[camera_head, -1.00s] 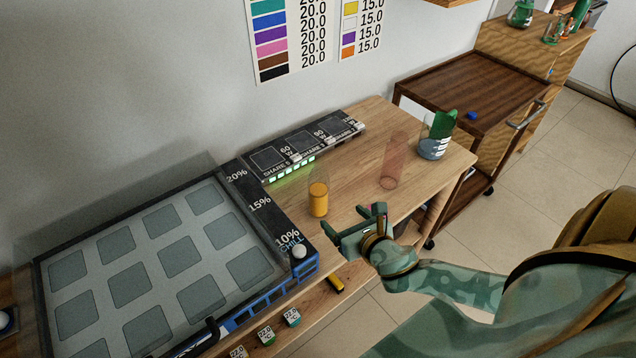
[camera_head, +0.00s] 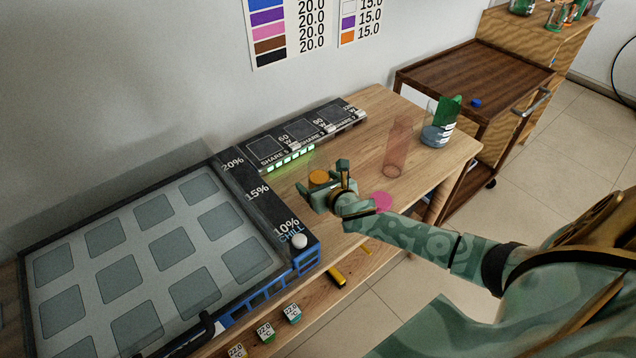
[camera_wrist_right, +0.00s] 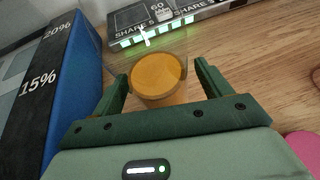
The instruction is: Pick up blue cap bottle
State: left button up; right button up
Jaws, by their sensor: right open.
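I cannot make out a whole bottle with a blue cap. A small blue piece (camera_head: 476,103) lies on top of the dark cart. A clear container with orange contents (camera_head: 318,177) stands on the wooden table, and it also shows in the right wrist view (camera_wrist_right: 158,76). My right gripper (camera_head: 323,178) is open at this container. In the right wrist view its fingers (camera_wrist_right: 163,79) are to either side of the container's near part, with a gap visible. In the head view the gripper hides the container's lower part. My left gripper is not in view.
A clear reddish cylinder (camera_head: 397,148) and a clear beaker (camera_head: 436,136) with grey-blue contents stand to the right. A pink disc (camera_head: 382,202) is near the table's front edge. The black panel with square pads (camera_head: 264,147) is behind; a blue-sided unit (camera_head: 275,292) is left.

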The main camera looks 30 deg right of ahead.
jog(key=shift+s+r, duration=0.1)
jog(key=shift+c, duration=0.4)
jog(key=c, duration=1.4)
jog(key=shift+r, duration=0.15)
